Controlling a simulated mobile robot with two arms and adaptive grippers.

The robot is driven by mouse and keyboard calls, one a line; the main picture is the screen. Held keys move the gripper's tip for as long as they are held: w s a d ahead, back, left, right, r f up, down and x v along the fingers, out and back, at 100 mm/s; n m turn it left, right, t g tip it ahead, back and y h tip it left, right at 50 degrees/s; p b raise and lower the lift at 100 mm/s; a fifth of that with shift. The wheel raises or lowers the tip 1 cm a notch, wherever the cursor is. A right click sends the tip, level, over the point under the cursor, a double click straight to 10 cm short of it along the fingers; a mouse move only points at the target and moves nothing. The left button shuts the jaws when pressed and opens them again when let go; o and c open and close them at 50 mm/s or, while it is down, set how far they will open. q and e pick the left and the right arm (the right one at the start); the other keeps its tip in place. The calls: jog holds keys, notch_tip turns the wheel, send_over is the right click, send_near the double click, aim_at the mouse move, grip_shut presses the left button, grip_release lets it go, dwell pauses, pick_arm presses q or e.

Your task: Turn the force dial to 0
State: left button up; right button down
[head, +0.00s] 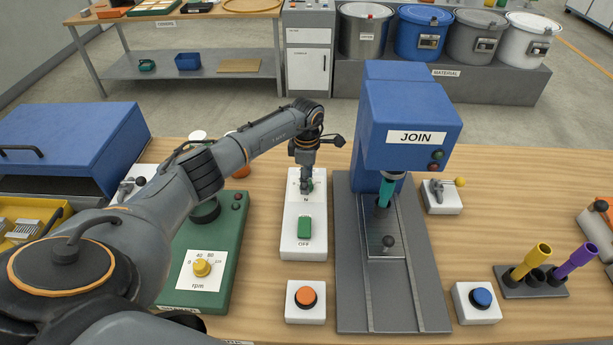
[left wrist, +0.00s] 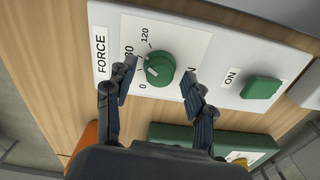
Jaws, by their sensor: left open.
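The force dial (left wrist: 160,68) is a round green knob on a white panel marked FORCE, with 0, 80 and 120 readable around it in the left wrist view. A pale mark shows on its face, but I cannot tell exactly which number it points to. My left gripper (left wrist: 157,80) is open, with one finger on each side of the dial; contact cannot be told. In the head view my left gripper (head: 306,185) points down over the far end of the white control box (head: 290,238) and hides most of the dial.
A green ON/OFF switch (head: 304,228) sits on the same box, nearer me. The blue JOIN press (head: 400,110) stands close to the right. A green rpm box (head: 222,255) is on the left. An orange button (head: 306,297) is in front.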

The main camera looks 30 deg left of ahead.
pick_arm(q)
grip_shut()
pick_arm(e)
jog(key=shift+s, duration=0.75)
